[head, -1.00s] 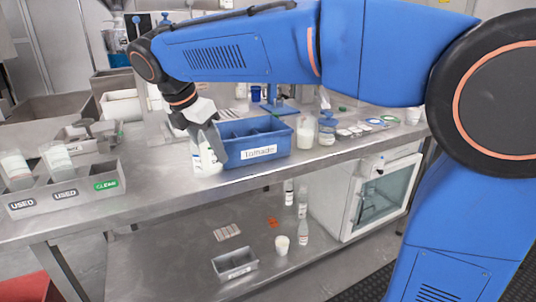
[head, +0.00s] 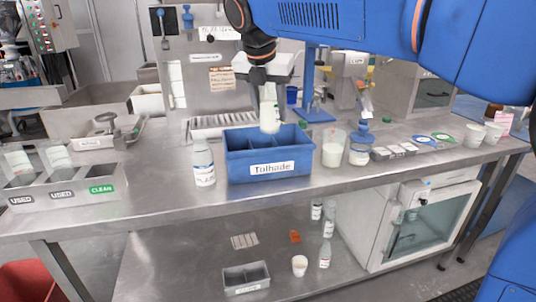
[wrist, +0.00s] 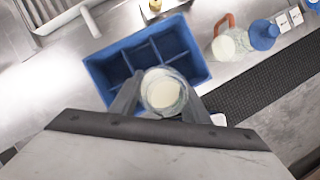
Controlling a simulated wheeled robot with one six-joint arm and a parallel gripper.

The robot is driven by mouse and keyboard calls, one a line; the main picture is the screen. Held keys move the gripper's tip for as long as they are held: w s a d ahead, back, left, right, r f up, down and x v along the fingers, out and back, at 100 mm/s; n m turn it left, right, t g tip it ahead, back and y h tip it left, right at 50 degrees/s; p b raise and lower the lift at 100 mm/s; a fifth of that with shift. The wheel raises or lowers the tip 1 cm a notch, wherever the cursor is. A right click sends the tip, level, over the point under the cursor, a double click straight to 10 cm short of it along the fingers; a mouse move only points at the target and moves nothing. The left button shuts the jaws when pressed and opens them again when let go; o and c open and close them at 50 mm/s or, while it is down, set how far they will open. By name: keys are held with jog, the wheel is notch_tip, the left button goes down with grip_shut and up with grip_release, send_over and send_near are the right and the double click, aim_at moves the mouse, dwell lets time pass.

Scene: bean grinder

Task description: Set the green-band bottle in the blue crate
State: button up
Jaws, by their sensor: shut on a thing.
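My gripper (head: 268,88) is shut on a clear bottle (head: 270,112) with pale contents, held upright over the blue crate (head: 268,170). The colour of its band is not clear. In the wrist view my gripper (wrist: 160,98) has a finger on each side of the held bottle (wrist: 162,92). The crate (wrist: 98,72) is labelled "Tolhade" and has several divided compartments, which look empty where visible. The bottle's lower end is at the crate's middle; I cannot tell whether it is below the rim. Another labelled bottle (head: 204,168) stands on the bench just left of the crate.
A jar of white liquid (head: 332,150) and a blue-topped bottle (head: 359,148) stand close right of the crate. A grey rack (head: 62,185) with "USED" and "CLEAN" labels is at left. A blue post (head: 314,80) rises behind. Bench between rack and standing bottle is clear.

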jog(key=shift+a+f, duration=0.1)
jog(key=shift+f, duration=4.65)
jog(key=shift+f, duration=0.4)
jog(key=shift+s+f, duration=0.1)
jog(key=shift+f, duration=0.25)
jog(key=o, duration=1)
jog(key=shift+f, duration=0.1)
jog(key=shift+r, duration=0.3)
jog(key=v, duration=1.3)
jog(key=shift+w+r, duration=0.1)
jog(key=shift+w, duration=0.15)
